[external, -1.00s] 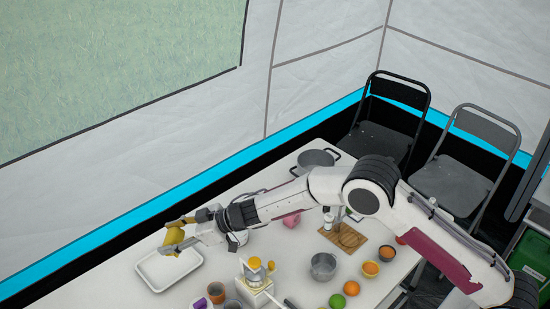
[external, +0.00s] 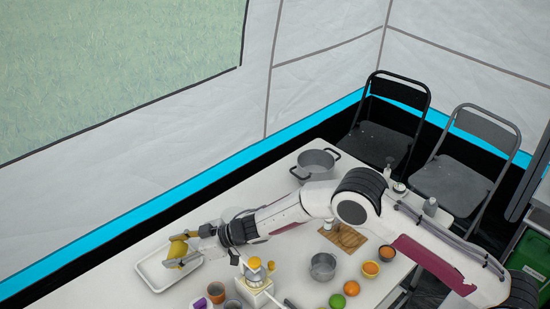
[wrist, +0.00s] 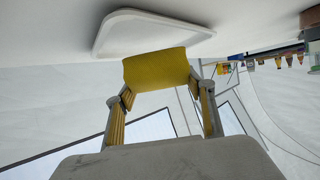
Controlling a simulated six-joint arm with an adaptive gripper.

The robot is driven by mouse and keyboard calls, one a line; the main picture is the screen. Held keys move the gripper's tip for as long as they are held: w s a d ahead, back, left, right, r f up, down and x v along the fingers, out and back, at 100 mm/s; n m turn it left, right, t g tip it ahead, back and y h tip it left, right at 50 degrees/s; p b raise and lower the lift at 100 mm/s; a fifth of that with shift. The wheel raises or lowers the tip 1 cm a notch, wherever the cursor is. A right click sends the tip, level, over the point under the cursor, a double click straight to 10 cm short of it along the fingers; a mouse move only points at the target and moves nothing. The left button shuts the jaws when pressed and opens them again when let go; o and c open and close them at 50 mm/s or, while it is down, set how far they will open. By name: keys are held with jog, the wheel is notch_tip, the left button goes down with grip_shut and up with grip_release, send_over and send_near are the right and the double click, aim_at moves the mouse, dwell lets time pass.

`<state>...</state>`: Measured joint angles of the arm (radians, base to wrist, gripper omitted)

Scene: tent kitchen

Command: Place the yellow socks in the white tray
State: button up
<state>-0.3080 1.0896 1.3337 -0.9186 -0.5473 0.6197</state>
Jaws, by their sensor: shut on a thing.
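The yellow socks (external: 177,249) are a rolled yellow bundle between the fingers of my gripper (external: 180,250). In the wrist view the yellow socks (wrist: 157,68) span the space between the two fingertips (wrist: 165,92). My gripper is shut on them. The white tray (external: 159,285) is a shallow rectangular tray on the table's left part. In the external view the socks are over the tray's back part. In the wrist view the tray (wrist: 120,20) shows just beyond the socks. I cannot tell whether the socks touch it.
A yellow-topped white juicer (external: 256,279) and a brown cup (external: 216,292) stand right of the tray. A grey pot (external: 322,266), bowls of fruit and a wooden board (external: 345,238) are farther right. A large pot (external: 315,164) stands at the far end.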

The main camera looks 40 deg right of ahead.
aim_at(187, 250)
jog(key=shift+f, duration=1.1)
jog(key=shift+f, duration=0.15)
jog(key=o, duration=1)
jog(key=shift+o, duration=0.2)
jog(key=shift+v, duration=1.4)
jog(key=shift+r, duration=3.5)
